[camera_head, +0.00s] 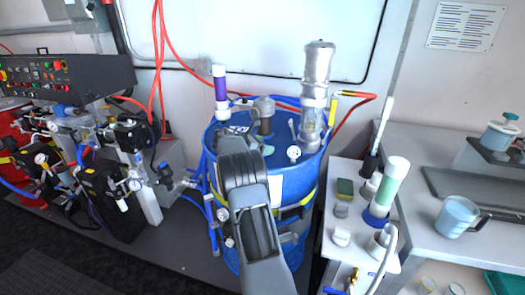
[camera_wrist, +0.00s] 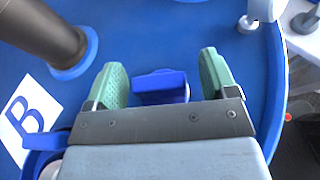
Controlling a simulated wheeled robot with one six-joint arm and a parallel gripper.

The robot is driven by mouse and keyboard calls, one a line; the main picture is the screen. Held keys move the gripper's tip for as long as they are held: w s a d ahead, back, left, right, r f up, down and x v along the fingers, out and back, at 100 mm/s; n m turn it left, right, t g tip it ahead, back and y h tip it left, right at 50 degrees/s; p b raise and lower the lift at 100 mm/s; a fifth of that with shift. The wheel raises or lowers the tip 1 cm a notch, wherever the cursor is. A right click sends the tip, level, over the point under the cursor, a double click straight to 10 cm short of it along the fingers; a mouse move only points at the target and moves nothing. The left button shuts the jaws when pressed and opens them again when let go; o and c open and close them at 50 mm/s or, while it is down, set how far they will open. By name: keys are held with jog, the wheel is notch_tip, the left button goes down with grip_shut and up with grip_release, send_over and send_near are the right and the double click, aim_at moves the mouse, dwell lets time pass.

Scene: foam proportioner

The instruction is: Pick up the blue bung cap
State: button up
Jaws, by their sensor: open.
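The blue bung cap (camera_wrist: 160,87) shows in the wrist view as a small blue block-like shape above or on the blue drum top (camera_wrist: 150,25). My gripper (camera_wrist: 161,74) is open, with one green fingertip pad on each side of the cap. Gaps show between the cap and both pads. The cap's lower part is hidden behind the gripper's grey body. In the head view my arm reaches over the blue drum (camera_head: 295,188) and hides the cap and most of the gripper.
A clear-and-metal pump column (camera_head: 316,85) stands on the drum's right side. A purple-and-white cylinder (camera_head: 221,88) rises at its back left. A white label with a blue B (camera_wrist: 28,118) lies left of my gripper. A cluttered white side stand (camera_head: 343,205) is right of the drum.

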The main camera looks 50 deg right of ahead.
jog(key=shift+s+d+f, duration=0.1)
jog(key=shift+d+f, duration=0.05)
jog(key=shift+d, duration=0.15)
jog(key=c, duration=1)
